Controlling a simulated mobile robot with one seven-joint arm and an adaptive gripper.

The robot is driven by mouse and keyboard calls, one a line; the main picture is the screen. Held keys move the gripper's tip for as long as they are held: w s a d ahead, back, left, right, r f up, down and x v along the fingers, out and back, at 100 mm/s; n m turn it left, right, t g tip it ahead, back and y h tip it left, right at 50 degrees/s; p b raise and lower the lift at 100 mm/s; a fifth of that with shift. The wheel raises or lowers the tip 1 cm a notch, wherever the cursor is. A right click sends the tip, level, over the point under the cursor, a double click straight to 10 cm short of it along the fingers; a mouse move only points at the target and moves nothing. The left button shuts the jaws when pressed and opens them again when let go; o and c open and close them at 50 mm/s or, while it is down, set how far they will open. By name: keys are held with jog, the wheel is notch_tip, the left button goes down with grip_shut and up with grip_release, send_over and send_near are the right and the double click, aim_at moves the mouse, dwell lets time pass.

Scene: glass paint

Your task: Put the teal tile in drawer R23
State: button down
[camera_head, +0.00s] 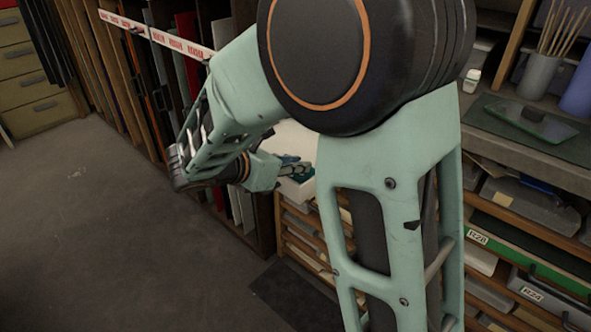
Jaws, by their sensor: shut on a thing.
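My gripper (291,168) is small in the view, left of my arm's large upright link. It is shut on a small teal piece, the teal tile (301,171), of which only a part shows. The gripper and the tile are at an open, pale-walled drawer (293,140) that sticks out from the shelving. The tile overlaps the drawer's opening in the picture. I cannot tell whether it touches the drawer's floor. My arm hides the drawer's right side, and no label on it can be read.
A dark green mat (503,117) with a glass sheet (534,121) and a grey brush pot (539,74) are above. A rack of upright panels (180,70) stands behind. The floor (120,230) is clear at left.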

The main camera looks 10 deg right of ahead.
jog(key=shift+r, duration=0.1)
jog(key=c, duration=2.3)
grip_release()
jog(key=shift+f, duration=0.25)
jog(key=o, duration=0.5)
jog(key=shift+c, duration=0.2)
jog(key=shift+r, duration=0.1)
jog(key=shift+r, duration=0.2)
jog(key=p+v, duration=0.2)
jog(key=v, duration=1)
jog(key=shift+f+p, duration=0.15)
jog(key=shift+p, duration=0.2)
